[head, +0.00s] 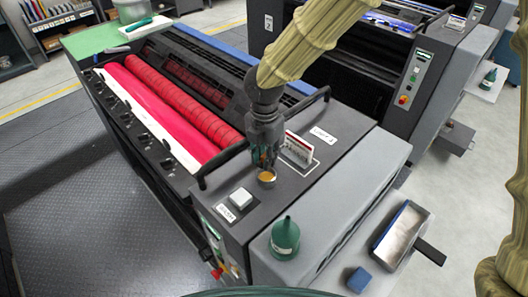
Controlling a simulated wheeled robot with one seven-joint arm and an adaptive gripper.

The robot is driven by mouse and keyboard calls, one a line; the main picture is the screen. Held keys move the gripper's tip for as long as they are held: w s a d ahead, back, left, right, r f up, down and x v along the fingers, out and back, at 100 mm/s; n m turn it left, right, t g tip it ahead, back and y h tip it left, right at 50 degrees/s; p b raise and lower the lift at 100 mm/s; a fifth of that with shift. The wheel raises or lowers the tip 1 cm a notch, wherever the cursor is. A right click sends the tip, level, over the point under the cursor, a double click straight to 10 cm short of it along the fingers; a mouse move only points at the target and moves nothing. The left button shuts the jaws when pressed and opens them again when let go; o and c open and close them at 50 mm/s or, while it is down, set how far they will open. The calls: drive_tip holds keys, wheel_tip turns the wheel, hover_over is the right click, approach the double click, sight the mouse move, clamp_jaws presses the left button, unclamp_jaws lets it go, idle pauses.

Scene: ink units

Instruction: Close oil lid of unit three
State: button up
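The press unit (345,158) nearest me has a grey deck, red rollers and a small label (323,135) that is hard to read. A small round oil opening (267,177) with an amber inside shows on its deck. My gripper (264,160) points down right above and behind this opening, close to it; I cannot tell if it touches. Its fingers are dark and small, and their gap is not clear. I cannot make out the lid; the gripper may hide it.
A red-and-white card stand (297,149) is just right of my gripper. A black handle bar (222,163) is on the left. Another unit (375,55) stands behind.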

drive_tip(key=shift+s+a+r, duration=0.15)
drive_tip(key=shift+s+r, duration=0.1)
drive_tip(key=shift+s, duration=0.15)
drive_tip(key=c, duration=0.3)
drive_tip(key=shift+w+a+f, duration=0.1)
drive_tip(key=shift+w+f, duration=0.35)
drive_tip(key=shift+w, duration=0.4)
clamp_jaws()
drive_tip(key=shift+s+r, duration=0.1)
drive_tip(key=shift+r+m, duration=0.1)
drive_tip(key=shift+m, duration=0.3)
drive_tip(key=shift+d+m+p, duration=0.25)
drive_tip(key=shift+m+p, duration=0.1)
drive_tip(key=shift+m, duration=0.65)
drive_tip(key=m, duration=0.3)
drive_tip(key=s+m, duration=0.1)
drive_tip(key=m, duration=0.2)
drive_tip(key=shift+d+r+p, duration=0.1)
drive_tip(key=shift+d+p, duration=0.1)
drive_tip(key=shift+p, duration=0.2)
drive_tip(key=m, duration=0.3)
drive_tip(key=s+m, duration=0.1)
drive_tip(key=m, duration=0.1)
drive_tip(key=shift+m, duration=0.4)
drive_tip(key=m, duration=0.3)
drive_tip(key=s+m+p, duration=0.1)
drive_tip(key=m, duration=0.1)
drive_tip(key=shift+a, duration=0.25)
drive_tip(key=shift+m, duration=0.3)
